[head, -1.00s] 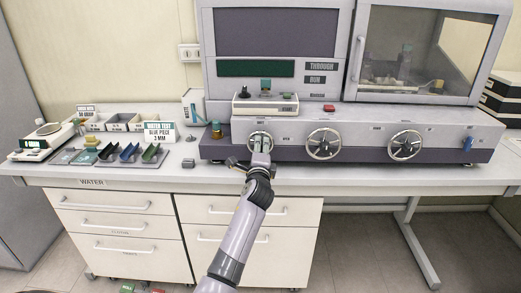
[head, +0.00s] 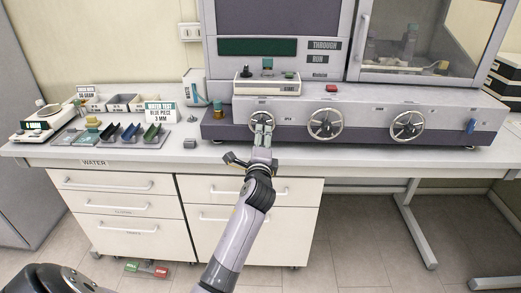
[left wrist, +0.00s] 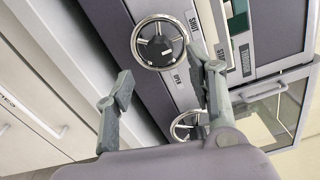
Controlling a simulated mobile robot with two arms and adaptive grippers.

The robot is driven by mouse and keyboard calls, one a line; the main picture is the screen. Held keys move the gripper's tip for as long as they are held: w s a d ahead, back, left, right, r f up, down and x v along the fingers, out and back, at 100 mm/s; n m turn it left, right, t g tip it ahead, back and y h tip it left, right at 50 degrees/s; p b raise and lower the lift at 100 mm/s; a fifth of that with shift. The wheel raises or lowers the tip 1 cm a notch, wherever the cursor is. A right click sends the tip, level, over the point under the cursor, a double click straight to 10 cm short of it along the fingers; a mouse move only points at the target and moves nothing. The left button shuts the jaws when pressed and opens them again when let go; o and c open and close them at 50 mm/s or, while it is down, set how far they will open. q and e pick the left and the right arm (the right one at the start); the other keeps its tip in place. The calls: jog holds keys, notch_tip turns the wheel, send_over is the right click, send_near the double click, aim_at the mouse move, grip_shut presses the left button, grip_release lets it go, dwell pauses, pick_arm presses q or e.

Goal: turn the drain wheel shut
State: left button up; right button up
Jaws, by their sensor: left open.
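The leftmost handwheel (head: 254,112) on the front of the grey machine is round and metallic with spokes. In the left wrist view the wheel (left wrist: 159,43) stands between SHUT and OPEN labels; whether it is the drain wheel I cannot read. My left gripper (head: 263,120) is in front of it in the head view, covering part of its lower right. In the left wrist view the gripper (left wrist: 162,72) has its fingers spread wide, with nothing between them, apart from the wheel. My right gripper is not in view.
Two more wheels, a middle one (head: 325,124) and a right one (head: 407,126), line the machine's front. A sample tray (head: 88,137) and a scale (head: 45,116) stand at left on the bench. The bench front is mostly clear.

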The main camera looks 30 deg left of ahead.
pick_arm(q)
jog(key=v, duration=0.5)
jog(key=shift+w+f, duration=0.1)
dwell(0.3)
jog(key=s+d+f+n+g+h, duration=0.1)
jog(key=s+d+f+g+h, duration=0.15)
jog(key=f, duration=0.85)
jog(key=s+d+f+g+h, duration=0.1)
jog(key=d+f+h, duration=0.15)
jog(key=f, duration=0.85)
jog(key=s+d+f+n+g+h, duration=0.1)
jog(key=d+f, duration=0.3)
jog(key=f, duration=0.7)
jog(key=s+d+f+n+g+h, duration=0.2)
jog(key=s+d+f+n+g, duration=0.15)
jog(key=s+f, duration=1.4)
jog(key=s+f+n+g, duration=0.2)
jog(key=s+f, duration=0.2)
jog(key=s, duration=0.6)
jog(key=s+f+n+g, duration=0.2)
jog(key=s+f, duration=0.3)
jog(key=s, duration=0.5)
jog(key=s+d+f+n+g+h, duration=0.1)
jog(key=s+f, duration=0.4)
jog(key=s, duration=0.5)
jog(key=shift+n+g, duration=0.45)
jog(key=shift+g, duration=0.25)
jog(key=shift+f, duration=0.1)
